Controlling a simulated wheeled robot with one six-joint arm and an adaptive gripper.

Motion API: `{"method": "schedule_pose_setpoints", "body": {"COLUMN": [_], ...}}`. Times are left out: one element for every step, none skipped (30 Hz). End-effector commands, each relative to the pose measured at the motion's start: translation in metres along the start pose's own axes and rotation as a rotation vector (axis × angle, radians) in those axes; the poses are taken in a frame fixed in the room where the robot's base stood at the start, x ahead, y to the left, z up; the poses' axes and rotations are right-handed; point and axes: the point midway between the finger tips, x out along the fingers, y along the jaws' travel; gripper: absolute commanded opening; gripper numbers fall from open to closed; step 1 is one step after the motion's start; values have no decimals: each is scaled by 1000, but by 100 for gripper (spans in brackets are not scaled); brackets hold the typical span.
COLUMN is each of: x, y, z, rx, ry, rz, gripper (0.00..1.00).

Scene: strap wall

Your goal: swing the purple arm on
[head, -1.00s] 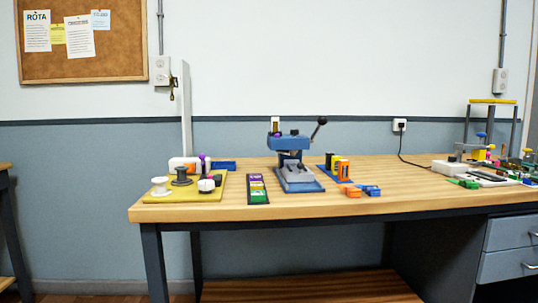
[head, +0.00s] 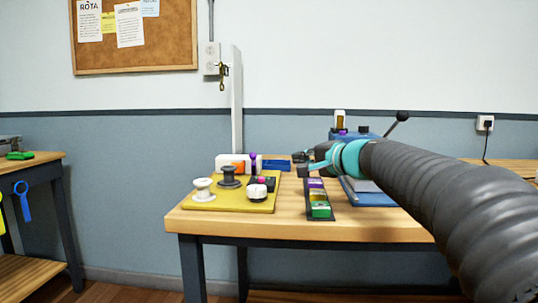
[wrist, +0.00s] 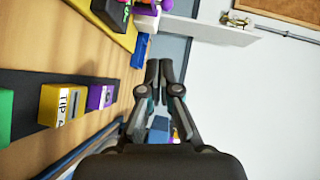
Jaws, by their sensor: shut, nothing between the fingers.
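My gripper (head: 305,160) reaches in from the right above the workbench; its fingers are closed together and empty in the wrist view (wrist: 165,68). A small upright purple piece (head: 253,160) stands by a white box (head: 228,160) at the back of the yellow board (head: 215,205). Purple also shows at the top of the wrist view (wrist: 148,10), partly cut off. I cannot make out an arm shape on it. A purple block (head: 316,184) sits in the dark tray (head: 321,216), and shows in the wrist view (wrist: 101,97). My gripper is apart from all of these.
White (head: 203,189) and dark grey (head: 229,177) spools and a white round piece (head: 257,192) stand on the yellow board. A blue tray (head: 276,165) lies behind. A blue lever press (head: 360,137) is partly hidden by my arm. Bare wood lies along the bench's front edge.

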Motion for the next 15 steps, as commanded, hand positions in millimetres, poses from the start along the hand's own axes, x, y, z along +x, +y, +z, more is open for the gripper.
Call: {"method": "schedule_pose_setpoints", "body": {"x": [4,6,8,10,13,16,20,23,29,35,40,48,54,59,66], "y": [-3,-5,-6,-7,-7,-8,-8,-8,-8,-8,-9,-9,-9,-9,-10], "z": [-4,-6,-7,-7,-8,-8,-8,-8,-8,-7,-6,-7,-6,-6,-7], "rx": [13,19,25,27,29,29,29,28,29,29,29,29,29,29,29], "ry": [3,5,6,6,6,6,7,7,6,4,3,4,4,3,4], "rz": [-13,-20,-26,-28,-28,-29,-29,-28,-28,-27,-27,-27,-27,-27,-27], "gripper": [0,0,0,0,0,0,0,0,0,0,0,0,0,0,0]}}
